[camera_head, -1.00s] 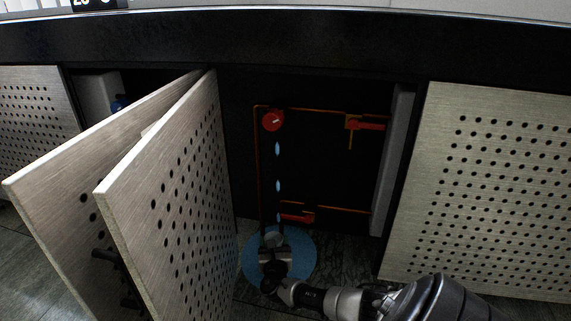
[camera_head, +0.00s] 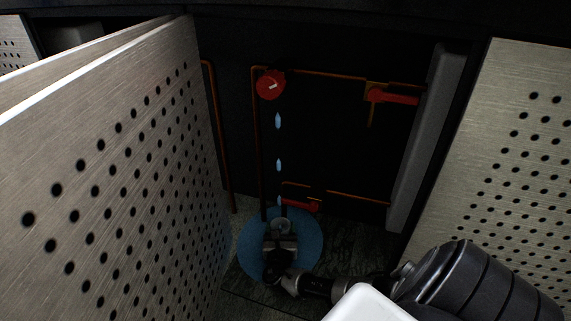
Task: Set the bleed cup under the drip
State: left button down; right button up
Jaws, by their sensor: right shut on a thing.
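Light blue drops (camera_head: 278,164) fall in a vertical line below a red round valve (camera_head: 270,85) on copper piping inside the open cabinet. A blue round patch (camera_head: 311,236) lies on the floor below the drops. My right gripper (camera_head: 281,236) reaches in from the lower right, over this patch, and is shut on a small pale cup (camera_head: 281,224). The cup's rim shows just beyond the fingers, roughly in line below the drops. The gripper hides much of the cup, and I cannot tell if the cup touches the floor. My left gripper is out of view.
Perforated metal doors (camera_head: 130,160) stand open on the left, close to the blue patch. Another perforated panel (camera_head: 510,170) is on the right. Red lever valves (camera_head: 395,97) sit on the pipes, one low (camera_head: 300,204) just behind the cup. A grey post (camera_head: 430,140) edges the opening.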

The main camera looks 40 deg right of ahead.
jog(key=shift+a+r, duration=0.1)
jog(key=o, duration=1)
jog(key=p+v, duration=0.7)
jog(key=v, duration=0.4)
jog(key=shift+s+r, duration=0.15)
jog(key=shift+s+a, duration=0.25)
jog(key=shift+a, duration=0.1)
dwell(2.2)
